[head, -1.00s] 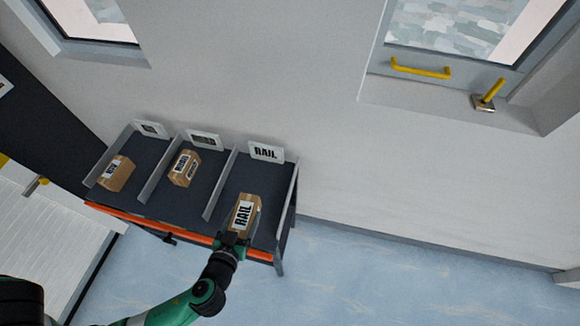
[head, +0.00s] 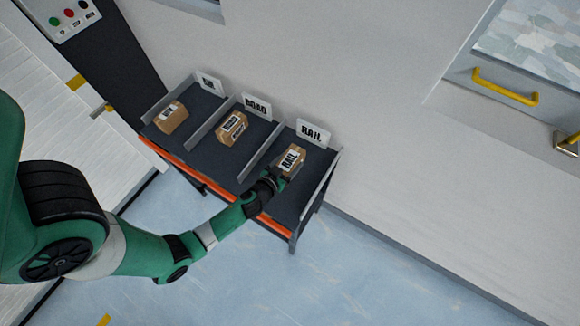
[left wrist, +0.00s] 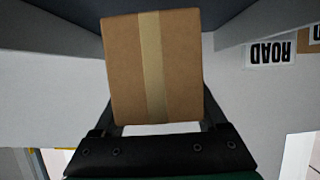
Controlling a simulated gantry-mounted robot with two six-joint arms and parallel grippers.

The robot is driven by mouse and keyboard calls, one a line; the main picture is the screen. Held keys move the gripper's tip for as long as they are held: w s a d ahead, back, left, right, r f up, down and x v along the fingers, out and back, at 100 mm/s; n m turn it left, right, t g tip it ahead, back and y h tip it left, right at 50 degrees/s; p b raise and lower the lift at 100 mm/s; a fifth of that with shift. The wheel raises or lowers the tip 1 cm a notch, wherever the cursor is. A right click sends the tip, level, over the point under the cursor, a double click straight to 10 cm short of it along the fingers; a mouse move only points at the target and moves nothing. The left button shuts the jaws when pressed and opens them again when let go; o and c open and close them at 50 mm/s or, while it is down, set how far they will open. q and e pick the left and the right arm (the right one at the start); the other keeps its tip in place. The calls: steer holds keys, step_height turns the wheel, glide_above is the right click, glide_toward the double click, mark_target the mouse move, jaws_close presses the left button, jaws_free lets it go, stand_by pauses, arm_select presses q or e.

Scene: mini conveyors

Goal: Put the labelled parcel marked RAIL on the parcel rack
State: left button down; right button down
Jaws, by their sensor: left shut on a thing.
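The RAIL parcel (head: 291,158) is a brown box with a white label, in the right-hand bay of the parcel rack (head: 147,138), below the RAIL sign (head: 313,133). My left gripper (head: 277,173) is shut on it from the front. In the left wrist view the parcel (left wrist: 128,70) fills the space between the fingers (left wrist: 160,128), its taped side facing the camera. Whether its underside touches the shelf cannot be told. My right gripper is not in view.
A parcel (head: 232,127) lies in the middle bay below the ROAD sign (head: 257,106). Another parcel (head: 171,117) lies in the left bay. Upright dividers separate the bays. A control panel (head: 67,17) stands at upper left. The blue floor (head: 330,265) in front is clear.

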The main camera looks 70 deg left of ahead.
arm_select(q)
steer(key=shift+w+a+f, duration=0.2)
steer(key=shift+f, duration=0.05)
steer(key=f+b, duration=0.2)
steer(key=f, duration=0.1)
steer(key=shift+w+a+f, duration=0.1)
steer(key=shift+a+f, duration=0.1)
steer(key=shift+f, duration=0.05)
